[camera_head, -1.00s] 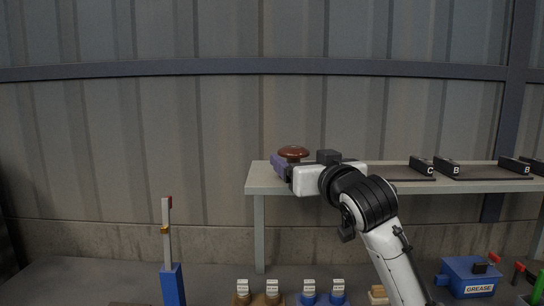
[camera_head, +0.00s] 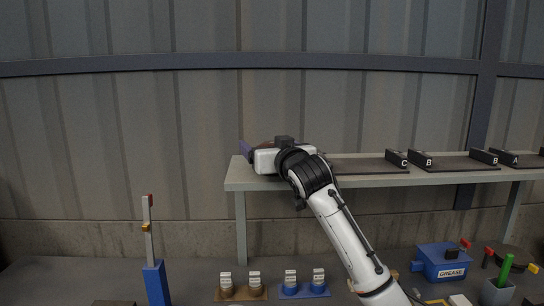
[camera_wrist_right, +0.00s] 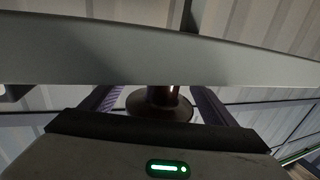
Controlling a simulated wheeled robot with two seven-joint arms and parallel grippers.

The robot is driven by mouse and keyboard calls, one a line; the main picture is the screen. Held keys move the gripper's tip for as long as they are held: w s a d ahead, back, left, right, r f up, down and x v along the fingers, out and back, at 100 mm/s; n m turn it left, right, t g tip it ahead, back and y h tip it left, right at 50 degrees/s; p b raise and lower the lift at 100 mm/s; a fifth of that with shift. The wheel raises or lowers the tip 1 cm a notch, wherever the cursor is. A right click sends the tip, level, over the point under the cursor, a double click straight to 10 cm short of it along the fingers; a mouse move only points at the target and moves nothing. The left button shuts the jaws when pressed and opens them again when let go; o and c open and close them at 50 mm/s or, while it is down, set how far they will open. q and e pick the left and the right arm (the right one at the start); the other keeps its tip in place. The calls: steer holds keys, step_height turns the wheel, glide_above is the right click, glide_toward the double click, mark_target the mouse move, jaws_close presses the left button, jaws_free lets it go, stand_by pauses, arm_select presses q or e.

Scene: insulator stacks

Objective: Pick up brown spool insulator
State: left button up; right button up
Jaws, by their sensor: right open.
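The brown spool insulator (camera_wrist_right: 158,108) shows in the right wrist view between the two purple fingers of my right gripper (camera_wrist_right: 156,96). The fingers are open, with gaps visible on both sides of the spool. In the head view my right gripper (camera_head: 248,151) is at the left end of the grey shelf (camera_head: 235,180). There only a thin reddish-brown sliver of the spool (camera_head: 264,145) shows behind the gripper; the rest is hidden. My left gripper is not in view.
Below are labelled brown and blue bases (camera_head: 290,283), a blue grease box (camera_head: 443,262) and a blue post (camera_head: 155,282) at left.

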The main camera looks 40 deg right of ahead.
steer(key=shift+r, duration=0.1)
steer(key=c, duration=1.5)
steer(key=shift+o, duration=0.2)
steer(key=shift+r, duration=0.1)
step_height(320, 180, up, 10)
